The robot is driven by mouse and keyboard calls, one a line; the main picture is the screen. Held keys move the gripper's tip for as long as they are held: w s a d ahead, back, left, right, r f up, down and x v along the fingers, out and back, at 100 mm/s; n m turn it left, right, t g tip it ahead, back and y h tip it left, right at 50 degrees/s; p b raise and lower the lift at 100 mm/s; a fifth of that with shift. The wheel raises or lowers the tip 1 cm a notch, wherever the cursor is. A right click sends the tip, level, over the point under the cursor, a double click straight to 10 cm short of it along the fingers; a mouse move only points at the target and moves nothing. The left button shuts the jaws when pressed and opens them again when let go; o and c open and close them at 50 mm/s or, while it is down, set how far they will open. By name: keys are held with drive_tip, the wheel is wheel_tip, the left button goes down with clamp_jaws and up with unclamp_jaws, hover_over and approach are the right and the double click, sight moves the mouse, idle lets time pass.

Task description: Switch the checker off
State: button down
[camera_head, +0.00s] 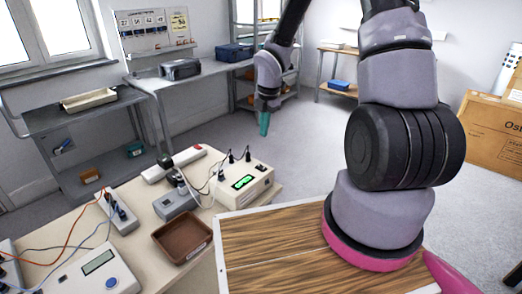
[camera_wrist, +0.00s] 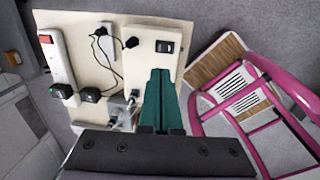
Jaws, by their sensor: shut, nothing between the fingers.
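A cream box with a lit green display (camera_head: 243,182), which looks like the checker, stands on the bench near its right edge. In the wrist view the cream box (camera_wrist: 137,68) shows a black rocker switch (camera_wrist: 166,47) near its top edge; I cannot tell which way it is pressed. My gripper (camera_head: 264,123) hangs above and beyond the box, fingers pointing down, apart from it. In the wrist view its green fingers (camera_wrist: 160,85) are together and empty, in front of part of the box, with the tips just below the switch.
A white power strip with a red switch (camera_head: 174,164) lies behind the box; it also shows in the wrist view (camera_wrist: 62,75). A grey unit (camera_head: 177,203), a brown tray (camera_head: 183,236) and cables crowd the bench. A device with a blue button (camera_head: 97,275) stands at front left.

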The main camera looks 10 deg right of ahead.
sight(260, 165)
drive_tip(key=f, duration=0.4)
drive_tip(key=w+f, duration=0.1)
drive_tip(key=f, duration=0.4)
drive_tip(key=a+f, duration=0.1)
drive_tip(key=f, duration=0.3)
drive_tip(key=shift+w+f, duration=0.15)
drive_tip(key=shift+f, duration=0.15)
